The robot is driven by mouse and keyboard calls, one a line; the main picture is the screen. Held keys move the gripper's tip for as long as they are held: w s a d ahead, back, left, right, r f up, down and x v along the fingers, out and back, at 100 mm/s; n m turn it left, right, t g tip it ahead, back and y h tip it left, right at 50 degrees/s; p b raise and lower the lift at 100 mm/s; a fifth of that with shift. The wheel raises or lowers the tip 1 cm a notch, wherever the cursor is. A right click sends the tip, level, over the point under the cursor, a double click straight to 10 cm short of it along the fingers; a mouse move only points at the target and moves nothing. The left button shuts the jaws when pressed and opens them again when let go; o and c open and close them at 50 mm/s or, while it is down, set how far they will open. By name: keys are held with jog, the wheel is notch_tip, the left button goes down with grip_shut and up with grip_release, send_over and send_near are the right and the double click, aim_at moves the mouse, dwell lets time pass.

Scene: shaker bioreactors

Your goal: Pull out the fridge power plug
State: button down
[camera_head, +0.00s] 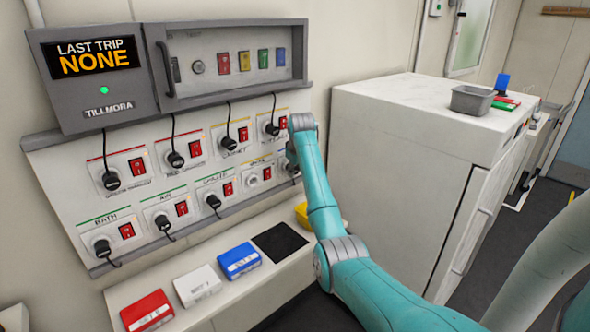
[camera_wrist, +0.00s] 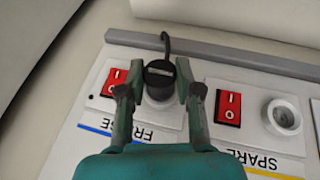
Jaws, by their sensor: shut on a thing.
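The fridge power plug (camera_wrist: 159,73) is black, with a dark cable running up from it in the wrist view. It is at the round white socket of the panel slot whose partly hidden label reads like FRIDGE. I cannot tell whether it is fully seated. My gripper (camera_wrist: 157,80) has one finger on each side of the plug and is shut on it. A red switch (camera_wrist: 113,82) sits just left of the plug in the wrist view. In the head view my arm reaches the panel's right end, where my gripper largely hides this plug.
The SPARE socket (camera_wrist: 283,115) is empty, beside another red switch (camera_wrist: 228,107). Several other plugs, such as the BATH plug (camera_head: 103,248), fill the panel. A ledge below holds red (camera_head: 147,311), white (camera_head: 197,286) and blue (camera_head: 239,261) boxes. A large white cabinet (camera_head: 400,160) stands right.

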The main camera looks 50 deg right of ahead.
jog(key=shift+s+a, duration=0.25)
jog(key=shift+s, duration=0.85)
jog(key=shift+s+a, duration=0.2)
jog(key=shift+s, duration=0.5)
jog(key=shift+s+a, duration=0.15)
jog(key=shift+s, duration=0.55)
